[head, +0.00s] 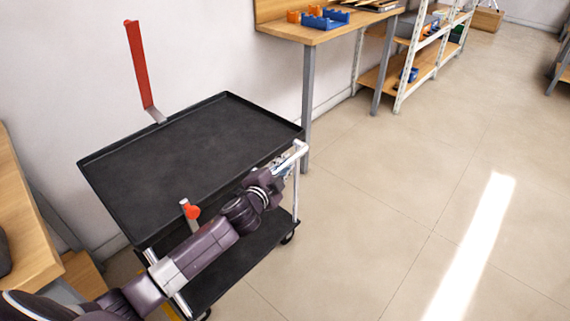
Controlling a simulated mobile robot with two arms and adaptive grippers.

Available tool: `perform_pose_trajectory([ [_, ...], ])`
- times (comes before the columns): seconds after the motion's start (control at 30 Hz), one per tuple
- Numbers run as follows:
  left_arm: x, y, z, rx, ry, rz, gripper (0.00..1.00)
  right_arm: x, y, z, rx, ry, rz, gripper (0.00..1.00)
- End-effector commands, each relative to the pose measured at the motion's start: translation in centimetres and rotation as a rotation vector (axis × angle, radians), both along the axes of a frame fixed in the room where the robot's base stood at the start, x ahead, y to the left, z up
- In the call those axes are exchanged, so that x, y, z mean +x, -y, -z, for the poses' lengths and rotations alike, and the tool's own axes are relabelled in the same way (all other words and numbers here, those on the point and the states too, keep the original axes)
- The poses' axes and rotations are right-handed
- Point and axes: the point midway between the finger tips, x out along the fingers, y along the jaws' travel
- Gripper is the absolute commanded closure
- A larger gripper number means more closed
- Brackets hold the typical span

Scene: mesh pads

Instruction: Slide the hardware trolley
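The hardware trolley (195,150) has a black tray top, a black lower shelf (225,268) and dark castors. It stands close to the wall at the left of the head view. A pale metal handle end (298,147) shows at its near right corner. My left arm reaches across the trolley's near side. My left gripper (283,167) is at that right corner, right by the handle. Its fingers are small and partly hidden, so I cannot tell whether they are closed on the bar. The top tray is empty. My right gripper is not in view.
A red upright piece (139,68) rises at the trolley's back edge; a shorter red-tipped one (191,211) is at the near side. A wooden workbench (320,32) stands behind to the right, a wooden surface (22,225) at left. The floor (400,190) at right is clear.

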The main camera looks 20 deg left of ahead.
Motion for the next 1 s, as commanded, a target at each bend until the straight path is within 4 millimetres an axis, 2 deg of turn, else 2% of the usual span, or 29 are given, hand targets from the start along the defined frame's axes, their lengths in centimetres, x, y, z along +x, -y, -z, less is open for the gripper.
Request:
perform_pose_trajectory([
  [0.03,-0.1,0.1,0.3,0.0,-0.006,0.0,0.79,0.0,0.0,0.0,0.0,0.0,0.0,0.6],
  [0.17,-0.1,0.0,0.2,0.0,-0.004,0.0,0.67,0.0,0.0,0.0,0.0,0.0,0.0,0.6],
  [0.43,-0.1,0.0,0.1,0.0,-0.001,0.0,0.67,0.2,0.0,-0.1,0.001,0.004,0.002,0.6],
  [0.57,-0.9,0.0,-0.1,0.0,-0.002,0.001,0.67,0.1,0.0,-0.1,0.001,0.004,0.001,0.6],
  [0.67,-2.4,0.0,-0.3,0.001,-0.003,0.001,0.67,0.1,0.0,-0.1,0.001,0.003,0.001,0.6],
  [1.0,-9.1,-0.1,-1.8,0.001,-0.004,0.001,0.67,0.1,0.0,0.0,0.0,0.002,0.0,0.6],
])
